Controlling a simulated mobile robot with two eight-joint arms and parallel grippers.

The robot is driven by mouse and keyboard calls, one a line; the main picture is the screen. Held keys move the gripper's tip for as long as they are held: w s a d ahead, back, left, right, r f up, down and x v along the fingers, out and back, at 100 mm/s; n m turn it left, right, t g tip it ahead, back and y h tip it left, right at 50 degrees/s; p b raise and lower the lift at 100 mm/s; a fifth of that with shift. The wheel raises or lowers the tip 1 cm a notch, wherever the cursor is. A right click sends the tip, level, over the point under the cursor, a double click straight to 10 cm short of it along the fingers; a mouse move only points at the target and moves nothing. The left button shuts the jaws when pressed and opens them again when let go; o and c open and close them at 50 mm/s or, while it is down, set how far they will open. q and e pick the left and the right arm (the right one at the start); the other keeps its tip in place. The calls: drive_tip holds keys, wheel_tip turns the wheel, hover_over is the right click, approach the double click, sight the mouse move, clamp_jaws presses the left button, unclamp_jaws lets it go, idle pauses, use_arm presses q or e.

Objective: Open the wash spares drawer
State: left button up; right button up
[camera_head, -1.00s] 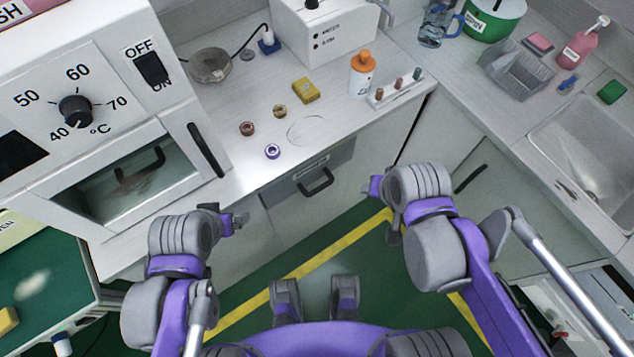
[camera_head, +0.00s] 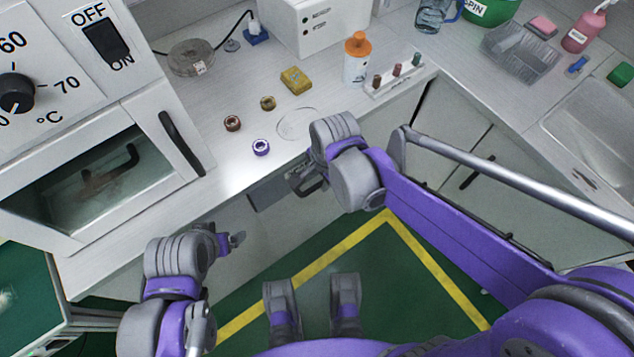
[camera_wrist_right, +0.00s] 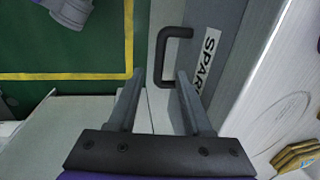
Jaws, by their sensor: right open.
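The wash spares drawer (camera_head: 266,192) is a grey front under the counter, flush as far as it shows. In the head view my right arm covers much of it. In the right wrist view the drawer front (camera_wrist_right: 222,22) carries a white label reading "SPAR" and a dark bar handle (camera_wrist_right: 160,58). My right gripper (camera_wrist_right: 160,74) is open, its fingertips on either side of the near end of the handle; I cannot tell whether they touch it. It also shows in the head view (camera_head: 304,182). My left gripper (camera_head: 238,239) hangs left of the drawer, apart from it; its jaws are unclear.
The counter (camera_head: 215,190) above holds small rings, a yellow block (camera_head: 295,80), an orange-capped bottle (camera_head: 356,60) and a small rack (camera_head: 395,82). An oven (camera_head: 95,180) stands at left, a sink (camera_head: 590,125) at right.

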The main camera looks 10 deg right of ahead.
sight(317, 185)
drive_tip(key=f, duration=0.3)
drive_tip(key=f+b, duration=0.1)
drive_tip(key=f, duration=0.1)
drive_tip(key=shift+w+a, duration=0.25)
drive_tip(key=shift+w, duration=0.15)
clamp_jaws()
idle(1.0)
